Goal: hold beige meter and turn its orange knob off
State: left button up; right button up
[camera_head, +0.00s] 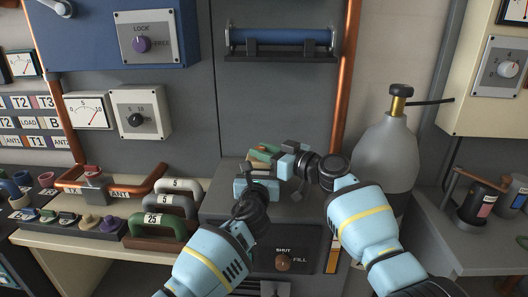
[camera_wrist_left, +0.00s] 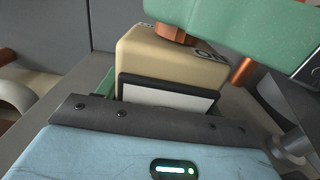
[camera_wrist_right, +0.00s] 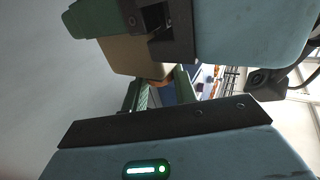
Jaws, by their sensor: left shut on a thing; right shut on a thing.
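The beige meter (camera_wrist_left: 165,62), a small box with a dark-framed white face, is held above the grey bench unit (camera_head: 218,207). My left gripper (camera_head: 262,172) is shut on its body. The meter's orange knob (camera_wrist_left: 174,34) shows in the left wrist view, partly covered by a green finger of my right gripper. My right gripper (camera_head: 272,153) is shut at the knob, coming in from the right. In the right wrist view the beige body (camera_wrist_right: 130,55) shows beyond the fingers. The knob's pointer is hidden. In the head view the grippers mostly cover the meter.
Handled weights (camera_head: 155,228) stand to the left of the grey unit. A grey bottle with a brass neck (camera_head: 388,150) stands close to my right arm. A blue tube on a shelf (camera_head: 280,38) is on the panel behind. A black spool (camera_head: 482,202) sits at the right.

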jog(key=shift+w+d+n+g+y, duration=0.3)
jog(key=shift+w+d+g, duration=0.1)
jog(key=shift+w+d, duration=0.1)
jog(key=shift+s, duration=0.1)
jog(key=shift+s+a+f+n+g+y, duration=0.1)
jog(key=shift+s+a+n+g+y, duration=0.15)
jog(key=shift+n+g+y, duration=0.2)
jog(key=shift+s, duration=0.1)
jog(key=o, duration=1)
jog(key=shift+a, duration=0.15)
jog(key=shift+v, duration=6.05)
